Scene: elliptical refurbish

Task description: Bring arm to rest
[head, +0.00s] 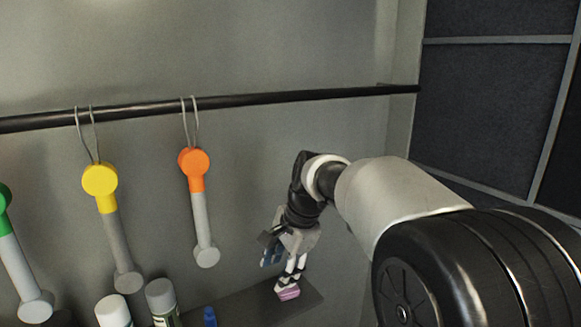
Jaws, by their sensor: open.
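My arm reaches in from the right side of the head view, bent at the wrist. My gripper (277,272) points down over a dark shelf (250,307) with its fingers apart. A small pink object (288,293) is right at the tip of one finger, low on the shelf. I cannot tell whether the finger touches it. No object shows held between the fingers.
A black rail (300,96) crosses the grey wall. Orange (194,163), yellow (99,180) and green (4,197) headed tools hang left of my gripper. Capped bottles (161,297) and a blue item (210,317) stand at lower left. Dark panels (490,110) line the right.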

